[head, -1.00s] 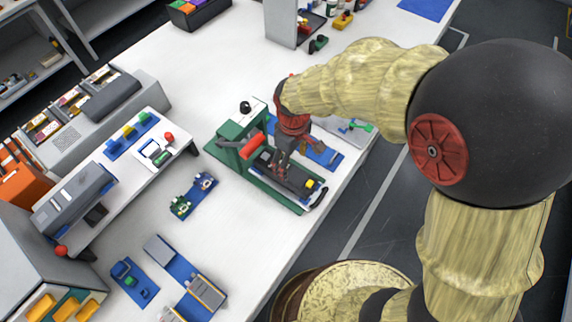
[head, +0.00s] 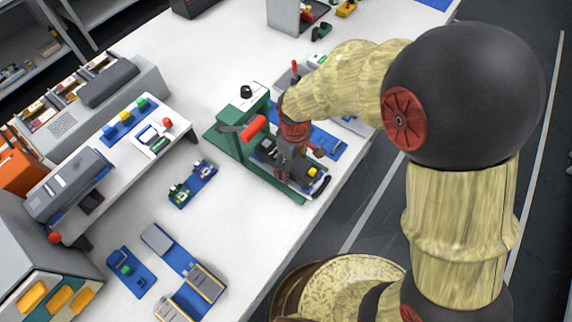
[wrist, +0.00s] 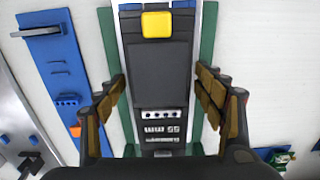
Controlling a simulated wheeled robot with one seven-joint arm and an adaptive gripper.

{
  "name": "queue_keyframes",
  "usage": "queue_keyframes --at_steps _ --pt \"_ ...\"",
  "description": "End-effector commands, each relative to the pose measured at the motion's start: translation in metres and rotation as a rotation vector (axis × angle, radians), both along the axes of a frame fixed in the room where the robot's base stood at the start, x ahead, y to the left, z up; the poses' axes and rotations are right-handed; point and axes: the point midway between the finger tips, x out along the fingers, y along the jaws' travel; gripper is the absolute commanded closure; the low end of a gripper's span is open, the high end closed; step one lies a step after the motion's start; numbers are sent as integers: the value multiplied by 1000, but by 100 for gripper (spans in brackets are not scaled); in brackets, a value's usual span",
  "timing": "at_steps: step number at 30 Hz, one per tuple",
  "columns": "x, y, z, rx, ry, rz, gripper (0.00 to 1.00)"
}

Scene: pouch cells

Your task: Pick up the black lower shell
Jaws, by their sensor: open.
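The black lower shell (wrist: 163,73) lies between the two fingers in the wrist view, with a yellow block (wrist: 170,24) at its far end. A row of pale round marks and printed labels crosses its near part. It rests in the green press fixture (head: 229,143), where my gripper hides most of it in the head view. My gripper (wrist: 161,88) is open, with one finger on each side of the shell. It also shows in the head view (head: 290,163), low over the fixture. I cannot tell whether the fingers touch the shell.
The press has a red handle (head: 253,128) beside my gripper. A blue strip (wrist: 55,75) with small parts lies left of the fixture in the wrist view. A blue board with small parts (head: 192,185) lies left of the press. White bench between them is clear.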

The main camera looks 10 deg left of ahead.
Motion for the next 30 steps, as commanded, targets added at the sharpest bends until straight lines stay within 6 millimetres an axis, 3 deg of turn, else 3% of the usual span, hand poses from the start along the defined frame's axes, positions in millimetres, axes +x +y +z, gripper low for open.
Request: queue_keyframes --at_steps 5,30 --pt "0 0 1 0 0 0 31" --pt "0 0 2 0 -1 0 79"
